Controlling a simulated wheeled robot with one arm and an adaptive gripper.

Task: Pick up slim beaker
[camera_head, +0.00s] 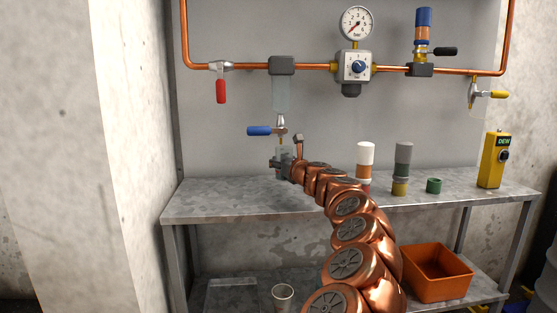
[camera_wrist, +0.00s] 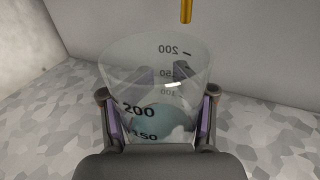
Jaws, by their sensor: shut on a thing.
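The slim beaker (camera_wrist: 152,68) is clear, with black volume marks up to 200. In the wrist view it stands between the two fingers, which touch it on both sides. A grey-blue round patch shows low inside it; I cannot tell if this is liquid or the base. My gripper (camera_wrist: 155,112) is shut on the beaker. In the head view my gripper (camera_head: 282,164) is at the back left of the bench, and the beaker (camera_head: 283,151) shows faintly there, under a blue-handled tap. Its bottom is hidden, so I cannot tell if it touches the bench.
The tap's brass spout (camera_wrist: 186,10) hangs just above the beaker's far rim. An orange bin (camera_head: 437,275) sits below.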

